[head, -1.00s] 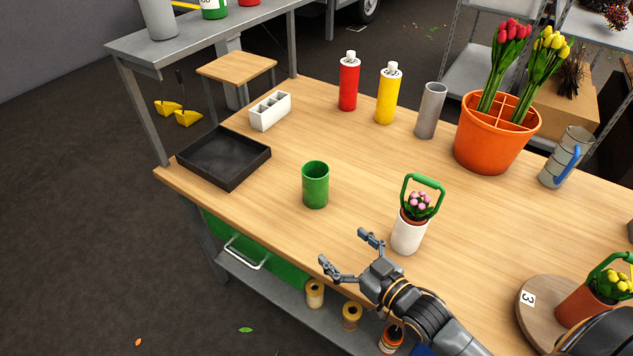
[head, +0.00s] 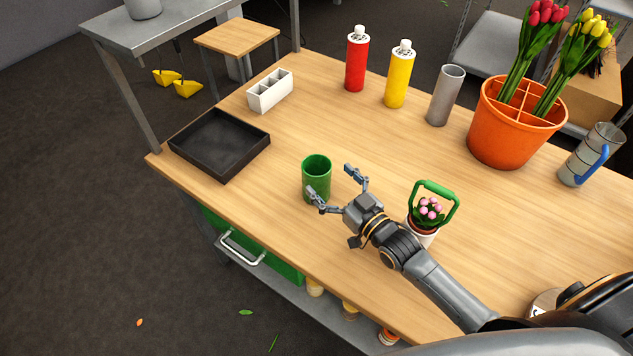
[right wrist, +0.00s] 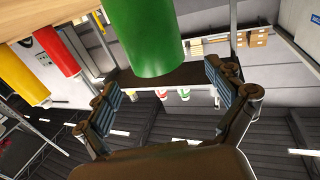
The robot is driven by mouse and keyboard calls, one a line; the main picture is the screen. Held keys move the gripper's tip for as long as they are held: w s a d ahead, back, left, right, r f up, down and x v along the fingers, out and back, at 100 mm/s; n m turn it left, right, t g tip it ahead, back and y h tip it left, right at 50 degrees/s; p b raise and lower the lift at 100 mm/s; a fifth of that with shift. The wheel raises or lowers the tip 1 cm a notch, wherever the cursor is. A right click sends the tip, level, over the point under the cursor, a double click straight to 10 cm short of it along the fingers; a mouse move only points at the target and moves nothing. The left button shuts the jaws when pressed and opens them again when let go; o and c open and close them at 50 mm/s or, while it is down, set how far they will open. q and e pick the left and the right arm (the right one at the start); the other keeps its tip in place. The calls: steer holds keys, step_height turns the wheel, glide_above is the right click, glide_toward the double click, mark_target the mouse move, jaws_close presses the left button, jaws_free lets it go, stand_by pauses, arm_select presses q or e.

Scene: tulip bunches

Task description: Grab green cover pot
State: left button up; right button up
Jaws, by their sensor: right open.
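The green cover pot (head: 316,168) is a plain green cylinder standing upright on the wooden table. My right gripper (head: 337,187) is open and empty, close to the pot on its right side. One finger overlaps the pot's lower front in the head view, and the other is off to its right. In the right wrist view the pot (right wrist: 143,35) shows ahead, between the spread fingers of the gripper (right wrist: 158,82). I cannot tell whether a finger touches it. My left gripper is not in view.
A white pot (head: 423,238) with pink flowers and a green handle stands beside my right arm. A black tray (head: 222,177) lies left of the green pot. Red (head: 356,62) and yellow (head: 399,78) bottles and an orange planter (head: 505,140) stand behind.

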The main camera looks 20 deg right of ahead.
mark_target(317, 165)
steer(key=shift+w+a, duration=0.1)
steer(key=shift+w, duration=0.2)
steer(key=shift+w+a+r+p, duration=0.2)
steer(key=shift+w+p, duration=0.15)
steer(key=shift+w, duration=0.4)
steer(key=x, duration=0.3)
steer(key=shift+w+f+p, duration=0.2)
steer(key=shift+f+p, duration=0.05)
steer(key=shift+p, duration=0.05)
steer(key=shift+w, duration=0.15)
steer(key=shift+c, duration=1.2)
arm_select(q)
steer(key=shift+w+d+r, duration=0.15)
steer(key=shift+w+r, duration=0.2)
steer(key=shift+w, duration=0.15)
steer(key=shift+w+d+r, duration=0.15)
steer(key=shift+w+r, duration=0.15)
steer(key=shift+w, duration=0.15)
arm_select(e)
steer(key=c, duration=1.5)
